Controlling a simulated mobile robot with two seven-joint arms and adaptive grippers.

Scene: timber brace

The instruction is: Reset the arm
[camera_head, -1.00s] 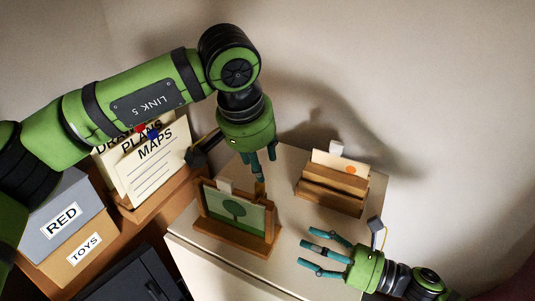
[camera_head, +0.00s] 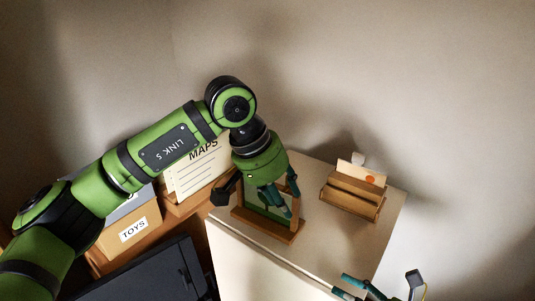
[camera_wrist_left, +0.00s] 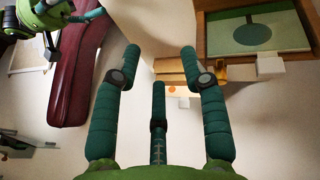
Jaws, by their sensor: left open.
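My left gripper (camera_head: 276,198) hangs from the left arm in front of the framed green tree picture (camera_head: 256,200) and hides much of it. I cannot tell whether they touch. In the left wrist view its fingers (camera_wrist_left: 160,80) are spread with nothing between them. The tree picture (camera_wrist_left: 262,30) is at the upper right there, off to the side of the fingers. My right gripper (camera_head: 352,287) is at the bottom edge, mostly cut off. In the left wrist view it shows at the upper left (camera_wrist_left: 65,25), its fingers apart.
The pale cabinet top (camera_head: 325,225) carries the picture and a wooden holder (camera_head: 352,193) with an orange-dot card. Left of it stand a MAPS folder (camera_head: 200,170), a TOYS box (camera_head: 130,236) and a dark case (camera_head: 150,275). The cabinet top is clear between picture and holder.

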